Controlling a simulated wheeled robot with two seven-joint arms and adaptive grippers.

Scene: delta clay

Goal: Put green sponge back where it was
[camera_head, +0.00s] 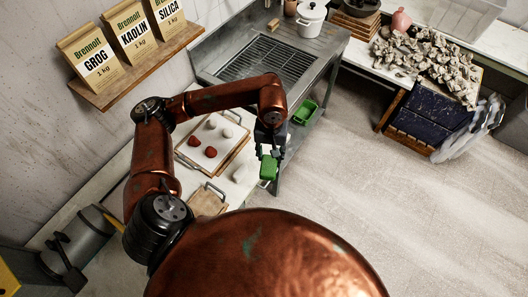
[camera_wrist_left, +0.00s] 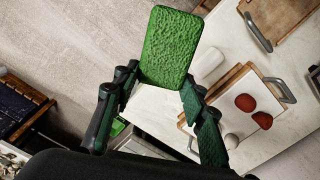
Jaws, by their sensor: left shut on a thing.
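My left gripper (camera_head: 270,150) is shut on the green sponge (camera_head: 268,168) and holds it near the front edge of the white counter, beside the metal sink unit. In the left wrist view the sponge (camera_wrist_left: 170,47) is a rough green block between the two fingers (camera_wrist_left: 155,95). Whether it touches the counter cannot be told. A green holder (camera_head: 305,111) is at the side of the sink unit; a bit of green (camera_wrist_left: 118,128) also shows past the fingers in the left wrist view. My right gripper is not in view.
A board (camera_head: 190,158) with red and white lumps lies on the counter (camera_head: 120,190), with a white block (camera_head: 240,174) close to the sponge. The sink unit (camera_head: 328,62) stands behind. A shelf (camera_head: 140,65) with clay bags hangs at upper left. The floor (camera_head: 400,190) is open at right.

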